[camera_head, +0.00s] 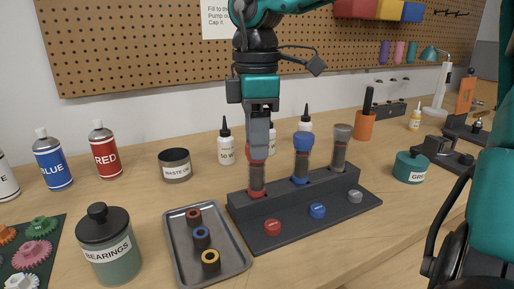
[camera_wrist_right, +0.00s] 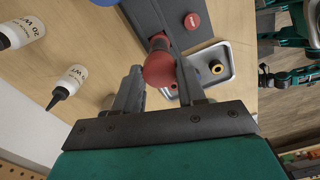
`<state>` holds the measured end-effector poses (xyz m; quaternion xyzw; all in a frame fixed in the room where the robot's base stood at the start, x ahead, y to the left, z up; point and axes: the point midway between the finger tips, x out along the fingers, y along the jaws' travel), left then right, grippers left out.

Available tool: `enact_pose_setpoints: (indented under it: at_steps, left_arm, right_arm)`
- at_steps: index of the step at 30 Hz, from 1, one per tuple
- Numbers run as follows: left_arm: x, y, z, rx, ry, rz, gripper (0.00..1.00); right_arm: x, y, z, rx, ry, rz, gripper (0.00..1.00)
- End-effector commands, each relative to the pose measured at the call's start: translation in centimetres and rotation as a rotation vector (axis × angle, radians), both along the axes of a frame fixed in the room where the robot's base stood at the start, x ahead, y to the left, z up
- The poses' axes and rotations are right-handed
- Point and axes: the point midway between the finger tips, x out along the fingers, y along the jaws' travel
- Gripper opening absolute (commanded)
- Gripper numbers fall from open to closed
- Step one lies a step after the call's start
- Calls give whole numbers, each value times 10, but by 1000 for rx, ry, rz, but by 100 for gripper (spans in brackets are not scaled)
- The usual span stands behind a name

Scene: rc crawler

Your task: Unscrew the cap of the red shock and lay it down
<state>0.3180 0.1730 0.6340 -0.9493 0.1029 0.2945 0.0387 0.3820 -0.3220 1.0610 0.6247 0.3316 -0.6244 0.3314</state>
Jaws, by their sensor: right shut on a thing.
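The red shock (camera_head: 257,180) stands upright in the left place of a dark stand (camera_head: 300,195). Its red cap (camera_wrist_right: 158,68) sits between the two fingers of my right gripper (camera_wrist_right: 160,76) in the right wrist view. My right gripper (camera_head: 258,140) points straight down over the shock in the head view and is shut on the cap, hiding most of it. The cap appears in line with the shock; whether its thread is loose cannot be told. My left gripper is not in view.
A blue shock (camera_head: 301,160) and a grey shock (camera_head: 340,150) stand to the right. Red (camera_head: 272,227), blue (camera_head: 317,211) and grey discs (camera_head: 355,196) lie before the stand. A metal tray (camera_head: 234,268) with several rings lies left. White bottles (camera_head: 226,148) stand behind.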

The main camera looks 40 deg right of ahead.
Motion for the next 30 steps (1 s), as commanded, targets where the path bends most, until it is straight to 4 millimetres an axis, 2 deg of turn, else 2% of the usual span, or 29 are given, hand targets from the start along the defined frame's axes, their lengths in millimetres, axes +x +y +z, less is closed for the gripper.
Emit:
enact_pose_setpoints:
  at_steps: [5, 15, 24, 30]
  left_arm:
    - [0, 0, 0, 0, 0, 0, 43]
    - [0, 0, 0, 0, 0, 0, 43]
    - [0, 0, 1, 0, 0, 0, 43]
    - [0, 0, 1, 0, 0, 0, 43]
  right_arm:
    - [0, 0, 0, 0, 0, 146, 9]
    - [0, 0, 0, 0, 0, 179, 9]
    - [0, 0, 0, 1, -1, 492, 9]
    - [0, 0, 0, 0, 0, 525, 9]
